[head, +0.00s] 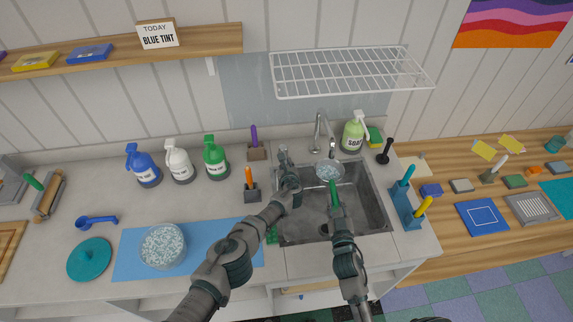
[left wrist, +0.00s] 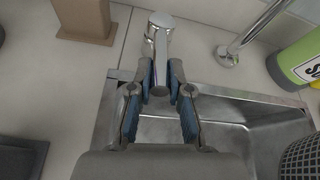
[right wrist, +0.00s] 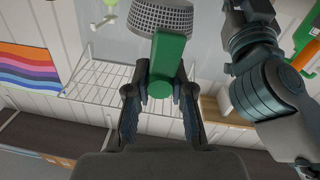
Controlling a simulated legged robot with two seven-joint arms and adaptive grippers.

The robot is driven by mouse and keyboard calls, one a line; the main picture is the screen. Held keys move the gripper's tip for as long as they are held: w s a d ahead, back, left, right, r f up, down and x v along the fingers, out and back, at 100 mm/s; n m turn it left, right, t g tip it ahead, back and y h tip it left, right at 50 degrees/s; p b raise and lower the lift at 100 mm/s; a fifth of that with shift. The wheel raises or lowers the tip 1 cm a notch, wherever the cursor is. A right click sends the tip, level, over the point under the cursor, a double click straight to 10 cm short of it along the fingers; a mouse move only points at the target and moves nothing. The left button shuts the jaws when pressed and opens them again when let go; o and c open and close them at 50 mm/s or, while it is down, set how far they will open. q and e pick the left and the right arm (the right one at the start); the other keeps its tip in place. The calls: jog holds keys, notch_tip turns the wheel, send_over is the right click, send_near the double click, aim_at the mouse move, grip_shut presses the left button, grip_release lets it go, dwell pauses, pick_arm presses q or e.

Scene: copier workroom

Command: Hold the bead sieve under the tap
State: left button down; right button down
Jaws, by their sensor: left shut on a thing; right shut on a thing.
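The bead sieve (head: 329,171) is a round mesh bowl with pale blue beads and a green handle (head: 334,193). My right gripper (head: 337,211) is shut on that handle and holds the sieve over the sink, close below the tap spout (head: 320,130). The right wrist view shows the green handle (right wrist: 167,65) between the fingers and the grey mesh (right wrist: 160,18) beyond. My left gripper (head: 287,172) is at the chrome tap lever (left wrist: 158,50), which sits between its fingers at the sink's left rim. I see no clear stream of water.
The steel sink (head: 362,210) is otherwise empty. A soap bottle (head: 352,135) stands right of the spout, and a brush holder (head: 405,208) at the sink's right. A bowl of beads (head: 163,246) sits on a blue mat (head: 222,235). A wire rack (head: 350,73) hangs above.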

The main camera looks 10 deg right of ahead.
pick_arm(q)
jog(key=shift+a+f+m+h, duration=0.15)
jog(key=shift+a+m+h, duration=0.25)
jog(key=shift+m+h, duration=0.15)
jog(key=shift+w+a+m+g+h, duration=0.15)
jog(key=shift+a+m+g+h, duration=0.25)
jog(key=shift+a+m+h, duration=0.45)
jog(key=shift+d, duration=0.2)
jog(key=c, duration=1.1)
grip_release()
jog(key=shift+r, duration=0.2)
jog(key=v, duration=1.2)
jog(key=shift+f, duration=0.15)
